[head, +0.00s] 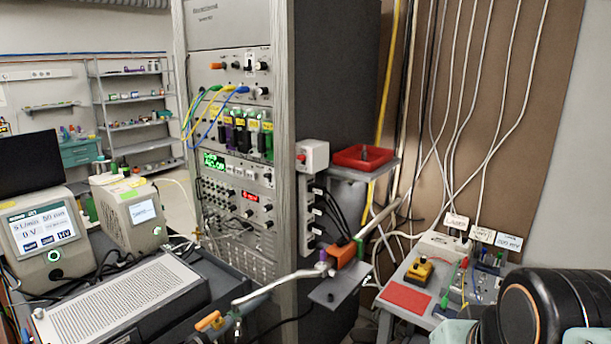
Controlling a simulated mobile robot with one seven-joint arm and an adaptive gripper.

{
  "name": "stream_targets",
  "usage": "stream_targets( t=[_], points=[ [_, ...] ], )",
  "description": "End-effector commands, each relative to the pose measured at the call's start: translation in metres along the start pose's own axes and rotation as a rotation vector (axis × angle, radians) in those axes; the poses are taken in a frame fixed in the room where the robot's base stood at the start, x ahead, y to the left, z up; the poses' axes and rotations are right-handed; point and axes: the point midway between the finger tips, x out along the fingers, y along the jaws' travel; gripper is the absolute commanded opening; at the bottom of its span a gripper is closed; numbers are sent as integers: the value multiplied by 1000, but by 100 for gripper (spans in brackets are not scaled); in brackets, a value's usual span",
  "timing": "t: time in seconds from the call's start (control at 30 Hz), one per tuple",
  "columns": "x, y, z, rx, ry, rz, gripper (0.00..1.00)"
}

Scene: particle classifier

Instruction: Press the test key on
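No control in the head view is readably labelled as the test key, so I cannot tell which one it is. A tall instrument rack (222,36) stands in the middle, with several knobs, small switches and green and red displays on its front. A pale box (316,155) with a red button is fixed to the rack's side. A yellow box (419,275) with a dark top knob lies on the bench at the right. My gripper is not in view; a black, rounded part of my arm shows at the bottom right corner.
A red tray (362,156) sits on a small shelf beside the rack. An orange valve block and metal pipe (275,286) jut out in front. Two screen instruments (42,236) (140,211) stand left. A red pad (405,297) and wired boards lie on the right bench.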

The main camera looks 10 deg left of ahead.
Motion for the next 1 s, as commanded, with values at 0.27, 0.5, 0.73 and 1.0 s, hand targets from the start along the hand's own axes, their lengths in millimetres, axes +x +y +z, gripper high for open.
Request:
stream_targets(
  t=[0.27, 0.5, 0.73, 1.0],
  points=[
    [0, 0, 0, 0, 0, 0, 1],
    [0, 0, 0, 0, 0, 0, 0],
    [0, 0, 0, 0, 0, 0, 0],
    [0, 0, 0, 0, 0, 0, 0]
  ],
)
